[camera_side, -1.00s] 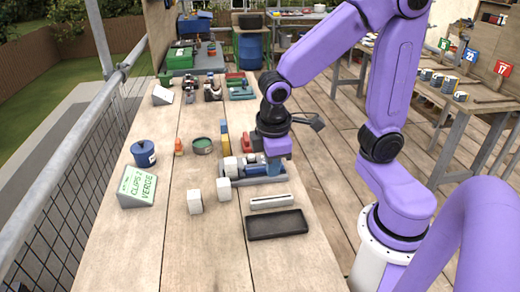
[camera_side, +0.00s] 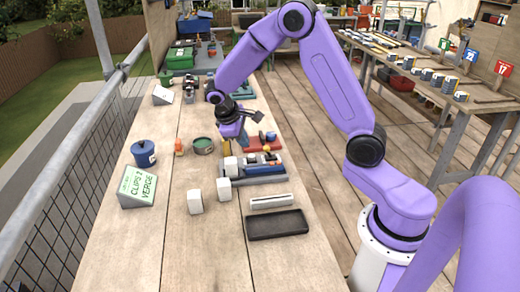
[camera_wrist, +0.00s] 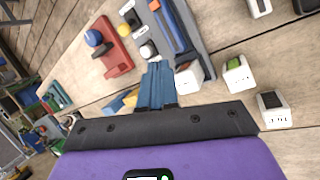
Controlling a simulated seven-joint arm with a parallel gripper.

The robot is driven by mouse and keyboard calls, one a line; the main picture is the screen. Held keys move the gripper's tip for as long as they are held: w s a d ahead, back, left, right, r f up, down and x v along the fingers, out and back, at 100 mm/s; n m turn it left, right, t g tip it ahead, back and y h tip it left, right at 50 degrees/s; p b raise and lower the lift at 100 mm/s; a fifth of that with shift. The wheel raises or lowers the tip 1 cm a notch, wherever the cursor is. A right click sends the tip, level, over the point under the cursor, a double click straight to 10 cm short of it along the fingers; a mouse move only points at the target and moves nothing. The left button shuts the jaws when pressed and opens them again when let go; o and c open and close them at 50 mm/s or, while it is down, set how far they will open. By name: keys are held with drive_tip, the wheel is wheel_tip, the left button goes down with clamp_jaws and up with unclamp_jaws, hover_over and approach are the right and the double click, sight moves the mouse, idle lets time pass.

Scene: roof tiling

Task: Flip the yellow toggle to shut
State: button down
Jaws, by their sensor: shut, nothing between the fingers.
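My gripper (camera_side: 243,138) is shut and empty, its blue fingers together, above the bench near the red board. In the wrist view its fingers (camera_wrist: 155,88) point at the edge of a grey panel (camera_wrist: 190,30). That panel (camera_side: 255,179) carries a long blue part and dark and white knobs. A small yellow piece (camera_wrist: 125,8) shows between dark parts at its end; I cannot tell whether this is the toggle, or its position. A yellow block (camera_wrist: 120,103) lies partly hidden beside the fingers.
A red board (camera_wrist: 117,52) with a blue ball is beside the panel. White blocks (camera_side: 195,202), a black tray (camera_side: 277,225) and a white slotted bar (camera_side: 271,202) lie nearer. A green tin (camera_side: 203,146), blue pot (camera_side: 143,153) and sign (camera_side: 138,187) stand left.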

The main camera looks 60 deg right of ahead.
sight(269, 153)
drive_tip(key=shift+w+d+f, duration=0.1)
drive_tip(key=shift+w+d, duration=0.1)
drive_tip(key=shift+d, duration=0.15)
drive_tip(key=shift+f, duration=0.1)
drive_tip(key=x, duration=1)
drive_tip(key=shift+s+d, duration=0.15)
drive_tip(key=shift+s, duration=0.05)
drive_tip(key=shift+w+d+r, duration=0.1)
drive_tip(key=shift+d+r, duration=0.05)
drive_tip(key=shift+d, duration=0.45)
drive_tip(key=shift+d+r, duration=0.2)
drive_tip(key=shift+d, duration=0.4)
drive_tip(key=shift+d+r, duration=0.1)
drive_tip(key=shift+d, duration=0.55)
